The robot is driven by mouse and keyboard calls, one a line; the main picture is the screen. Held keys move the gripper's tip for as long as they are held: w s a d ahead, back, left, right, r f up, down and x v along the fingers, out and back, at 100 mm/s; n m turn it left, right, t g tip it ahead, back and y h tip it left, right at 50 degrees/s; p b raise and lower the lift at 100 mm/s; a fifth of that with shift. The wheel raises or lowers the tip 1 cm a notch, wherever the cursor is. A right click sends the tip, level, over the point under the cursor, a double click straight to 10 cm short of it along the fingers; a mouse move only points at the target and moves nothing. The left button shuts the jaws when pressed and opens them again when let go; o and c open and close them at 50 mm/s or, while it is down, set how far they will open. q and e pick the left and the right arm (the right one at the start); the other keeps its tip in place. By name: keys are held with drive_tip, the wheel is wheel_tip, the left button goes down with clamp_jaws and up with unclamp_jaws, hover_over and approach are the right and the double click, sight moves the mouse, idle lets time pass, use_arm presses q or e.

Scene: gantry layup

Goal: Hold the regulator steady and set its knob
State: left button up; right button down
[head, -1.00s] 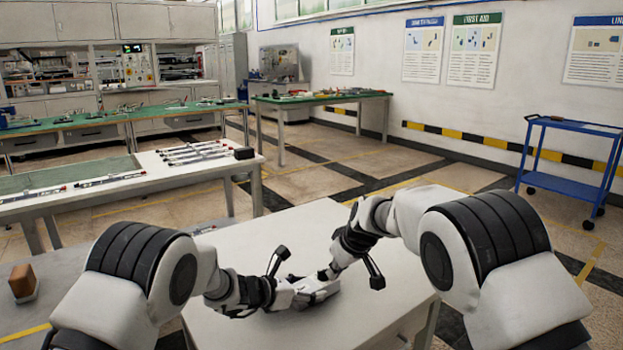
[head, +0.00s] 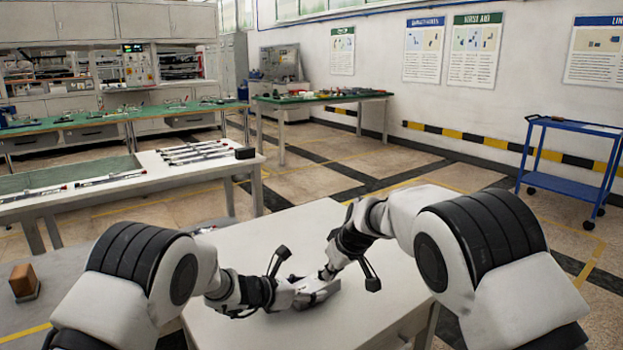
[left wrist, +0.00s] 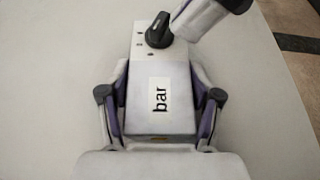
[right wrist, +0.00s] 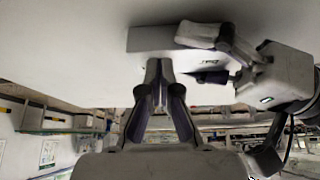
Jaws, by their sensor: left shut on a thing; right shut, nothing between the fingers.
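The regulator is a pale grey box (left wrist: 147,115) with a "bar" label, lying on the white table. Its black knob (left wrist: 158,34) is at the far end, with its narrow end pointing up and slightly right in the left wrist view. My left gripper (left wrist: 161,100) is shut on the box, one finger along each side; it also shows in the head view (head: 303,297). My right gripper (head: 326,274) is shut and empty, coming down at the knob end. Its closed tips (right wrist: 157,68) are close beside the knob; I cannot tell if they touch. The knob is hidden in the right wrist view.
The white table (head: 270,240) is otherwise bare around the regulator. A bench (head: 205,172) with several rods stands behind left. A brown block (head: 22,280) lies at far left. A blue cart (head: 565,183) stands apart at the right.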

drive_tip(key=shift+s+a, duration=0.2)
drive_tip(key=shift+a, duration=0.1)
drive_tip(key=shift+s, duration=0.1)
idle(0.3)
drive_tip(key=shift+s+d, duration=0.15)
drive_tip(key=shift+s, duration=0.1)
drive_tip(key=shift+w+d+r, duration=0.7)
drive_tip(key=shift+d+r, duration=0.4)
drive_tip(key=shift+r, duration=2.35)
drive_tip(key=shift+f, duration=3.5)
drive_tip(key=shift+w+a, duration=0.25)
drive_tip(key=shift+a, duration=0.35)
drive_tip(key=shift+s+a, duration=0.15)
drive_tip(key=shift+a, duration=0.05)
drive_tip(key=shift+s+a, duration=0.25)
drive_tip(key=shift+a, duration=0.2)
